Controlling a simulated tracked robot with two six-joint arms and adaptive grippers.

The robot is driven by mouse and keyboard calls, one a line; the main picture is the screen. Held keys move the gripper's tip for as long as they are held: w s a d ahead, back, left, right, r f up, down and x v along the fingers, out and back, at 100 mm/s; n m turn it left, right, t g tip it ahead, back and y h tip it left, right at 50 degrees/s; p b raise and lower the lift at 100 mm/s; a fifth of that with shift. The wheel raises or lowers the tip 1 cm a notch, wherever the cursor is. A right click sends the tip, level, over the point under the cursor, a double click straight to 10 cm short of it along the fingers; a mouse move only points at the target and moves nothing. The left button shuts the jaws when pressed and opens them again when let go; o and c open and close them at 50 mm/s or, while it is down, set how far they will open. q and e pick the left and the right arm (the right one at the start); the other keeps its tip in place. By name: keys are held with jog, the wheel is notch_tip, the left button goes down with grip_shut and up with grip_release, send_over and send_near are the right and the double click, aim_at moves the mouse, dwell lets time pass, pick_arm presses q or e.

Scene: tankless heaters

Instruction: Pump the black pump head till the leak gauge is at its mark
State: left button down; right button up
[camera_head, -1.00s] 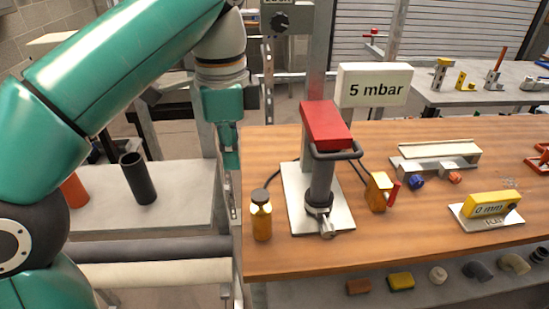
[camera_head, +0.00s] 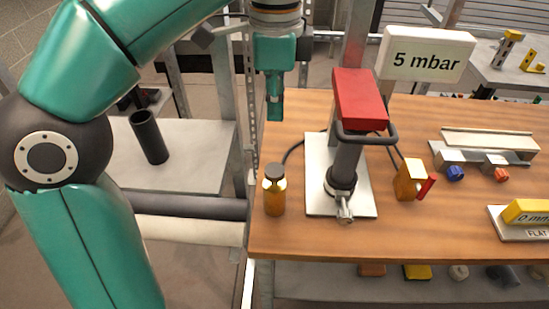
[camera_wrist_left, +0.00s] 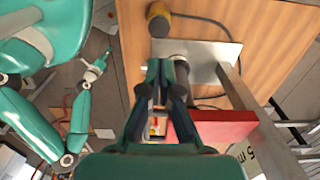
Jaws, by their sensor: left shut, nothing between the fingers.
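An amber bottle with a black top (camera_head: 274,190) stands near the front left of the wooden table; the wrist view also shows it (camera_wrist_left: 158,20). Right of it, a pump-like stand has a pale base plate (camera_head: 318,150), a black upright cylinder (camera_head: 345,165), a dark loop handle and a red block (camera_head: 360,98). A white sign (camera_head: 427,54) behind reads 5 mbar. My left gripper (camera_head: 275,110) is shut, empty and pointing down, above and beyond the bottle in the head view, apart from it. My right gripper (camera_wrist_left: 97,66) appears small in the left wrist view; its jaws are unclear.
A yellow block with a red lever (camera_head: 410,180) stands right of the stand, joined by a dark hose. A grey bracket (camera_head: 487,152) and a yellow gauge marked 0 mm (camera_head: 527,212) lie farther right. A black tube (camera_head: 148,136) stands on the left bench.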

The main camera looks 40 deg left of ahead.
aim_at(274, 170)
pick_arm(q)
jog(key=f+b, duration=0.3)
jog(key=f, duration=0.8)
jog(key=shift+s, duration=0.2)
jog(key=shift+f, duration=0.7)
